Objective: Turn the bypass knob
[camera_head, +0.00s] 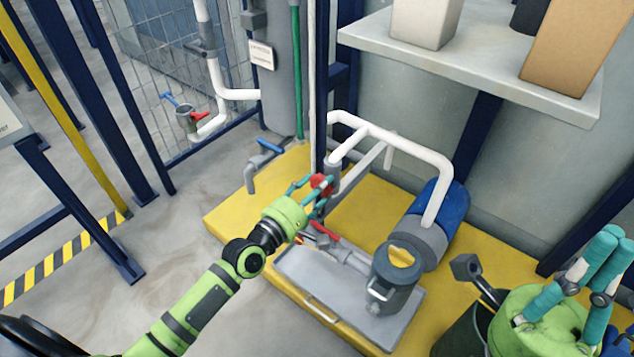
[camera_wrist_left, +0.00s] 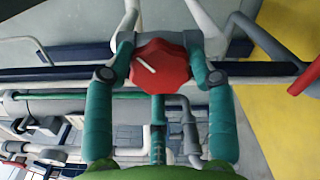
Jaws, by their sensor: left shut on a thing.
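The bypass knob is a red lobed knob (camera_head: 321,184) with a white pointer line, on the grey and white pipework in the middle of the head view. It also shows large in the left wrist view (camera_wrist_left: 160,66), with its white line running slantwise. My left gripper (camera_head: 314,191) is shut on the red knob, with teal fingers on either side of it; the fingers also show in the left wrist view (camera_wrist_left: 160,74). My right gripper (camera_head: 592,262) is at the lower right of the head view, away from the knob, its teal fingers close together. Whether they touch is unclear.
A blue pump (camera_head: 443,205) and a grey strainer housing (camera_head: 396,280) stand on the yellow base (camera_head: 235,217). A red lever (camera_head: 326,232) lies just below my left gripper. A shelf (camera_head: 480,60) with boxes overhangs the upper right. Open floor lies left.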

